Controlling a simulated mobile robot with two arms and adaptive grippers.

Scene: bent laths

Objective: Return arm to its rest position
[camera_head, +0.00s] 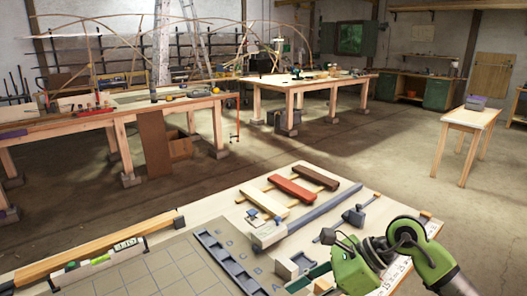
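My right arm (436,264), green and dark grey, comes in at the lower right over the near workbench (225,205). Its links fold over the bench's right end, above a white ruler strip. The gripper's fingers cannot be made out clearly there, so I cannot tell whether they are open or shut. I see nothing clearly held. My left arm and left gripper are not in view.
Three short wooden blocks, one reddish (292,190), lie on the bench beside a long grey bar (310,208). A dark tool (359,212) lies near the arm. Open floor lies beyond.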

